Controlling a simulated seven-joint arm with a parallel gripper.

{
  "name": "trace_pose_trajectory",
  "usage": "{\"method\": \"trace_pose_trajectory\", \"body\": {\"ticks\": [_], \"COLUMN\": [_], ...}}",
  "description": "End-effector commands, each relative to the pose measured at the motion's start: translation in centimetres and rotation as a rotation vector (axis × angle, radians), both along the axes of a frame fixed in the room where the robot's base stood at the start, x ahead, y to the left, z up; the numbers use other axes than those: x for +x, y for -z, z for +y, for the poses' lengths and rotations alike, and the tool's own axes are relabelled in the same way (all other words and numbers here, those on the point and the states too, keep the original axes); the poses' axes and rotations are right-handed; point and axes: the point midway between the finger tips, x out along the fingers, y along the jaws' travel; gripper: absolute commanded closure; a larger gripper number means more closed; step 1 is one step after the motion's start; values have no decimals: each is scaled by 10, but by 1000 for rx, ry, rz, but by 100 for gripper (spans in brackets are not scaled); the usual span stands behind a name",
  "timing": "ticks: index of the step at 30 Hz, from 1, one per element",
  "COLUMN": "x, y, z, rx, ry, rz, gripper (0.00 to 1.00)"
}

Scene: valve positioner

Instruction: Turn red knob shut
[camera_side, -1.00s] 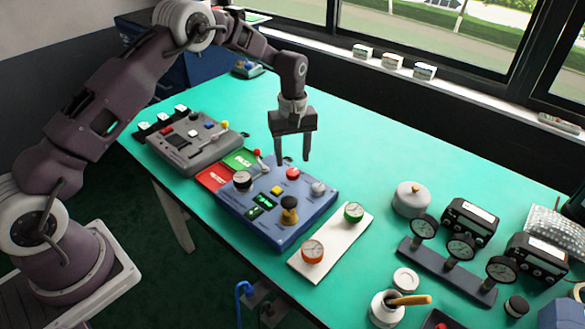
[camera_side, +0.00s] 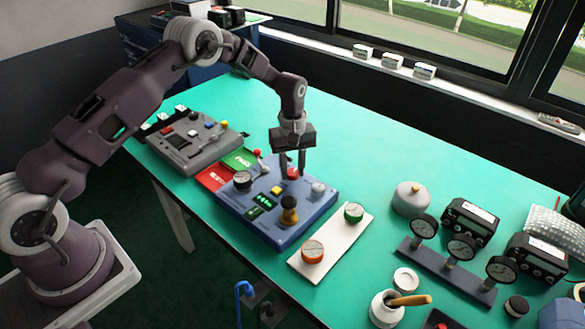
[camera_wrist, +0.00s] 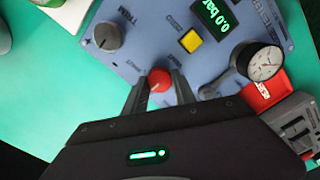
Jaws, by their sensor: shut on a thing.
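The red knob (camera_side: 292,173) sits on the upper part of the blue valve positioner box (camera_side: 262,228). My gripper (camera_side: 292,172) points down over the box, with its two fingers on either side of the knob. In the wrist view the red knob (camera_wrist: 159,80) is between the fingertips of my gripper (camera_wrist: 158,82), and the jaws are closed on it. A pale pointer mark shows on the knob's face. The box's green display (camera_wrist: 216,12) reads 0.0 bar.
The box also carries a grey knob (camera_wrist: 109,37), a yellow button (camera_wrist: 190,40), a round gauge (camera_wrist: 265,62) and a black-and-brass part (camera_side: 289,210). Green table behind is clear.

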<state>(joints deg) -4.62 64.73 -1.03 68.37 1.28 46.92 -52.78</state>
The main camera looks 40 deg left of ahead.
Motion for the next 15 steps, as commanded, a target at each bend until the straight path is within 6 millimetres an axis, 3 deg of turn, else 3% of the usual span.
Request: {"method": "trace_pose_trajectory", "body": {"ticks": [8, 15], "x": [0, 0], "y": [-1, -1], "z": [0, 0], "rx": [-1, -1], "ry": [89, 282], "rz": [-1, -1], "gripper": [100, 100]}}
